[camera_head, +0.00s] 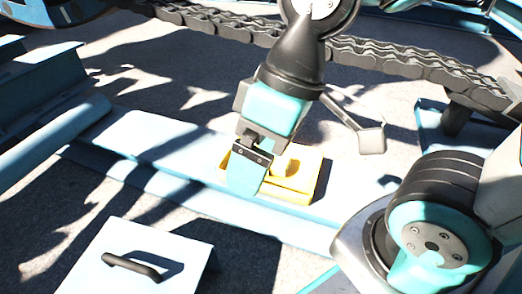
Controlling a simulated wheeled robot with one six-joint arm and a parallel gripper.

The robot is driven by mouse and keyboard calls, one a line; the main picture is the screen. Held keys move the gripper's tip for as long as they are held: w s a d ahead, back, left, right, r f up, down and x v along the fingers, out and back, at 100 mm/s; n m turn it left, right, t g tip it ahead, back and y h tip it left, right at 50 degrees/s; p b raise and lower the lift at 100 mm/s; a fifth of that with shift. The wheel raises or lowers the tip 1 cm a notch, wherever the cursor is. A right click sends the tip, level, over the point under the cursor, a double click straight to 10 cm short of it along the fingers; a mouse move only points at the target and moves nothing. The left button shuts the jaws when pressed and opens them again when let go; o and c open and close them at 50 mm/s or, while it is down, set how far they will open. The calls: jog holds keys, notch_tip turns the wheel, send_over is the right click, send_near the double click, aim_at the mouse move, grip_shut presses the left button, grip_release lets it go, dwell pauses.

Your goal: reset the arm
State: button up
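My gripper (247,172) hangs from the arm near the middle of the view, pointing down. Its teal and dark end is in front of a yellow block-like piece (300,178) that rests on a light blue beam (160,138). The gripper covers the left part of the yellow piece. Whether the two touch cannot be told. I see the fingers from one side only, so I cannot tell whether they are open or shut.
A heavy dark chain (385,62) runs across the back. A white panel with a black handle (132,267) is at the front left. Blue steel beams (50,85) stand at the left. Grey ground lies open between the chain and the light blue beam.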

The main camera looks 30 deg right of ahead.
jog(key=shift+r, duration=0.1)
notch_tip(320, 180, up, 47)
jog(key=p, duration=4.7)
